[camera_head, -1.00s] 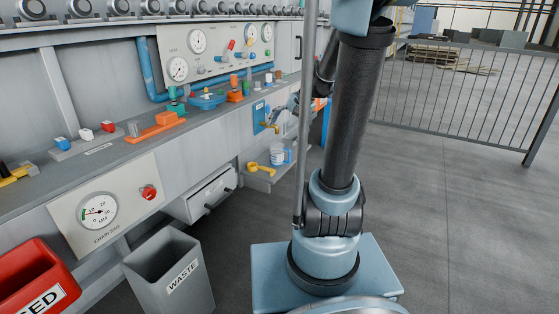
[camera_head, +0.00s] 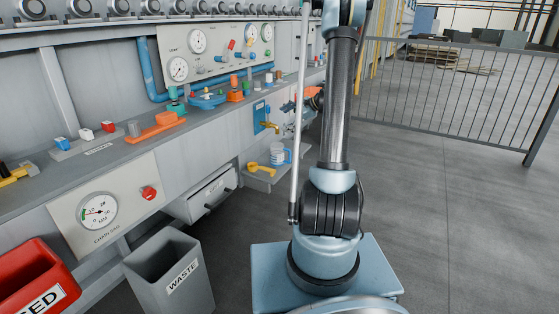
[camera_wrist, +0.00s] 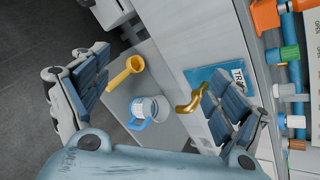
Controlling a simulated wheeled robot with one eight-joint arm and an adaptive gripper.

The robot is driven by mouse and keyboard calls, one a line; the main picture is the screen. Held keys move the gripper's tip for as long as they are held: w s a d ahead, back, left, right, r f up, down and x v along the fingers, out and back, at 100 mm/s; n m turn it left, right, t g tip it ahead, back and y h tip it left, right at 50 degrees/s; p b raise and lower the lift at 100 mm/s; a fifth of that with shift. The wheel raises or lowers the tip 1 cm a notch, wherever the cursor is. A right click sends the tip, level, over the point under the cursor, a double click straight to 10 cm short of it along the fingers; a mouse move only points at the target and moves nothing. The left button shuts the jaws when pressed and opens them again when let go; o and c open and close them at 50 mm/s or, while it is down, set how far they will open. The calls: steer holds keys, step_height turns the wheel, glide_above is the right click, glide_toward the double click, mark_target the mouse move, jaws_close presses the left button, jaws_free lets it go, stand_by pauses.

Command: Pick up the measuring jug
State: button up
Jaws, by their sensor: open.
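The measuring jug (camera_head: 279,153) is pale with a blue handle and stands on a low grey shelf (camera_head: 254,183) under the workbench. It also shows in the wrist view (camera_wrist: 149,108), seen from above, with its blue handle toward the lower left. My gripper (camera_wrist: 156,88) is open and empty. Its two fingers stand wide apart, one on each side of the jug in the picture; I see no contact.
A yellow scoop-like item (camera_wrist: 126,72) lies beside the jug on the shelf. A brass tap (camera_wrist: 191,98) on a blue plate (camera_wrist: 221,82) sits close to the right finger. A grey waste bin (camera_head: 171,268) stands at the front. The floor at right is clear to a railing.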

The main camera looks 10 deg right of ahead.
steer(key=w+d+f+m+t+y, duration=0.2)
steer(key=w+d+f+m, duration=0.4)
steer(key=w+f, duration=0.45)
steer(key=m+t+y, duration=0.3)
steer(key=m, duration=0.1)
glide_toward(289, 150)
steer(key=x, duration=1)
steer(key=shift+w+a, duration=0.1)
steer(key=shift+w, duration=0.05)
steer(key=x, duration=0.6)
steer(key=shift+w, duration=0.3)
steer(key=shift+c, duration=0.3)
steer(key=shift+d, duration=0.2)
steer(key=c, duration=1.8)
